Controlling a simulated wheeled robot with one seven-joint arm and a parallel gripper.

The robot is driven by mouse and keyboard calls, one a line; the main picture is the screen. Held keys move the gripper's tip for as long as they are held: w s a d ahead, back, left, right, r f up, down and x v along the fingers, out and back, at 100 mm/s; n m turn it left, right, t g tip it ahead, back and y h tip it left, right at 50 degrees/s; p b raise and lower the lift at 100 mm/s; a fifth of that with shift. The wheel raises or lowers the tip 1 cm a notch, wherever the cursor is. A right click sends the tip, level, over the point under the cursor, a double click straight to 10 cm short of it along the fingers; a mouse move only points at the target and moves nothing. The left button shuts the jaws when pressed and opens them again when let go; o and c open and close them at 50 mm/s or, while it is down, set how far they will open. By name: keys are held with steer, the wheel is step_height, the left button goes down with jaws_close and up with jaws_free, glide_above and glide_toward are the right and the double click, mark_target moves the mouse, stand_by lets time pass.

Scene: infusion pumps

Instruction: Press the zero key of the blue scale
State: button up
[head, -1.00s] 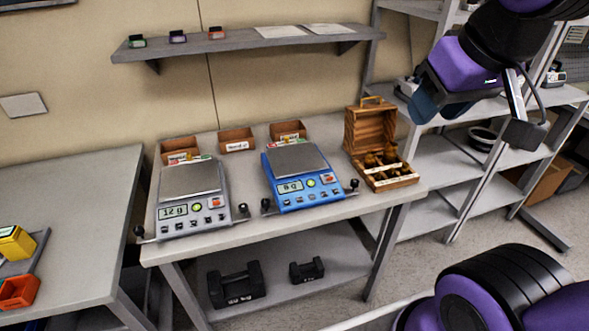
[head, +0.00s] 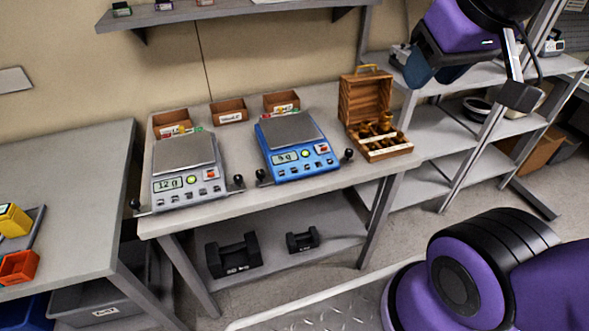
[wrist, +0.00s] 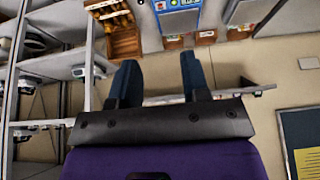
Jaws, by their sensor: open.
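The blue scale (head: 292,166) stands on the table, right of a grey scale. Its small display seems to read a low number of grams. A green button, a red-marked key and a row of dark keys line its front panel; their labels are too small to read. My gripper (head: 424,78) is up at the right, in front of the metal shelving and well apart from the scale. In the wrist view my gripper (wrist: 158,82) is open and empty, with two dark blue fingers. The blue scale shows partly at the top edge there (wrist: 178,22).
The grey scale (head: 186,190) reads 12 g. An open wooden weight box (head: 385,152) stands right of the blue scale. Small cardboard bins (head: 230,115) line the table's back. Black knobs (head: 348,155) flank the scales. Dark weights (head: 233,258) lie on the lower shelf.

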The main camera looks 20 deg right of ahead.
jaws_close()
stand_by(1.5)
